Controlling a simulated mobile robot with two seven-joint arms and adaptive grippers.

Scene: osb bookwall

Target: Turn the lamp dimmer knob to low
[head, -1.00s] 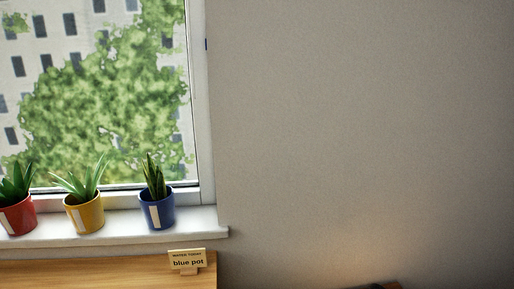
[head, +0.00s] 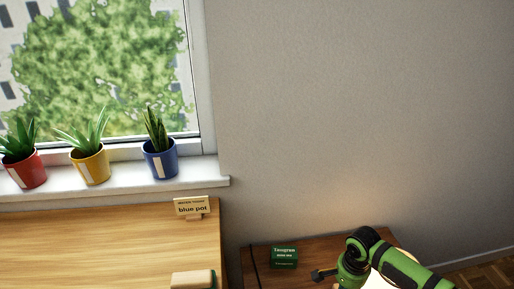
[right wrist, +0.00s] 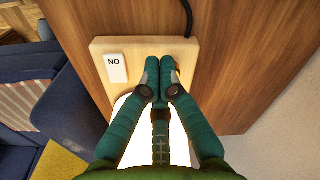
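In the right wrist view a pale wooden base (right wrist: 105,45) lies on a brown wood top. It bears a white tag (right wrist: 116,68) reading "NO" and a black cable. A bright white lamp shade (right wrist: 180,150) glows behind my fingers. My right gripper (right wrist: 160,66) has its teal fingertips together over the base. A small orange and dark bit shows just right of the fingertips; the knob itself is not clearly seen. In the head view my green right arm covers part of the glowing lamp shade (head: 378,281). My left gripper is not in view.
A dark wood side table (head: 262,262) carries a green "Tangram" box (head: 284,257) and a small dark item (head: 322,274). A lighter wooden desk (head: 100,240) stands left, with a "blue pot" sign (head: 192,207). A blue seat (right wrist: 70,110) lies left of the base.

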